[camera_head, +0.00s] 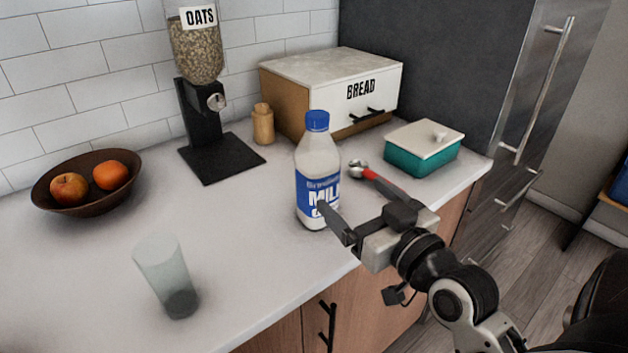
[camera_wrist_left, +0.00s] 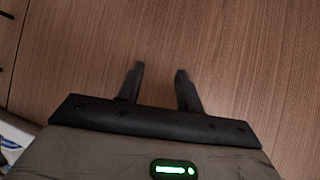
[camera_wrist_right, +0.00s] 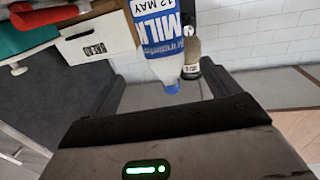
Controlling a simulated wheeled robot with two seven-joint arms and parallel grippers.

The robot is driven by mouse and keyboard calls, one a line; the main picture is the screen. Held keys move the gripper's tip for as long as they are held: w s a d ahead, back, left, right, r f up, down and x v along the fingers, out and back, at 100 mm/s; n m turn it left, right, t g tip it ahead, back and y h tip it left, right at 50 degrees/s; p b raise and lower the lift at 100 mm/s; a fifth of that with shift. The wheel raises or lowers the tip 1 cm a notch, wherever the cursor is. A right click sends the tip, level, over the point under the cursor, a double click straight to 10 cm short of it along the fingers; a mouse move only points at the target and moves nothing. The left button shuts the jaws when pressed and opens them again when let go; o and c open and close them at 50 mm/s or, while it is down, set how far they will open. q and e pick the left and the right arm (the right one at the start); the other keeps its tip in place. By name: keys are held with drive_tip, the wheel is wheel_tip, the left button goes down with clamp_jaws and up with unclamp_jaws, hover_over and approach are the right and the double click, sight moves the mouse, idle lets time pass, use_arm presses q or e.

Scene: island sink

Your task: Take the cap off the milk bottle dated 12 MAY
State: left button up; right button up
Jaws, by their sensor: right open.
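The milk bottle (camera_head: 318,165) stands upright on the counter with its blue cap (camera_head: 317,121) on. In the right wrist view the bottle (camera_wrist_right: 160,30) appears upside down, its cap (camera_wrist_right: 171,86) between the finger lines and its label reading 12 MAY. My right gripper (camera_head: 345,193) is open and empty, just right of the bottle's lower body and below cap height in the head view. Contact cannot be told. My left gripper (camera_wrist_left: 158,80) is open and empty, facing a wood-grain surface; it is out of the head view.
A glass (camera_head: 165,272) stands at the front left. A fruit bowl (camera_head: 85,208), oats dispenser (camera_head: 205,130), wooden jar (camera_head: 263,124), bread box (camera_head: 300,72) and teal dish (camera_head: 422,157) are further back. A red-handled scoop (camera_head: 357,170) lies right of the bottle.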

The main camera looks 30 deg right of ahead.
sight(331, 176)
drive_tip(key=w+b, duration=0.3)
drive_tip(key=w, duration=0.3)
drive_tip(key=shift+w+d, duration=0.15)
drive_tip(key=shift+w, duration=0.2)
drive_tip(key=w, duration=0.6)
drive_tip(key=shift+w+a+f, duration=0.1)
drive_tip(key=shift+w+a, duration=0.05)
drive_tip(key=shift+a, duration=0.05)
drive_tip(key=c, duration=1.1)
